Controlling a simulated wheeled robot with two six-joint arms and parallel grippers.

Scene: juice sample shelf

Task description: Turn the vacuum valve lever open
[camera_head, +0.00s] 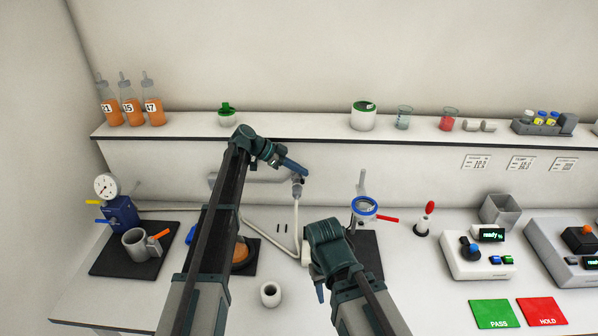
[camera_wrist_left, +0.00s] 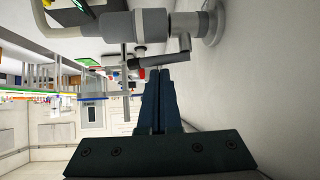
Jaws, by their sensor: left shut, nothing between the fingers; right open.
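A grey pipe fitting (camera_head: 255,178) runs along the wall under the shelf, with a pale hose hanging from its right end. In the left wrist view the fitting (camera_wrist_left: 150,24) is close, and a dark lever-like bar (camera_wrist_left: 165,57) sticks out beside it. My left gripper (camera_head: 304,172) is shut and empty, just above the pipe's right end. Its fingertips (camera_wrist_left: 158,72) appear right at the bar; I cannot tell whether they touch. My right gripper (camera_head: 320,293) is low over the bench, its fingers mostly hidden by its own arm.
A gauge unit (camera_head: 122,213) with a yellow lever and a grey cup (camera_head: 136,243) stand at left. A blue ring (camera_head: 364,207) with a red handle (camera_head: 388,219) stands right of centre. A white cup (camera_head: 270,293) is in front. The shelf edge (camera_head: 330,143) overhangs the fitting.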

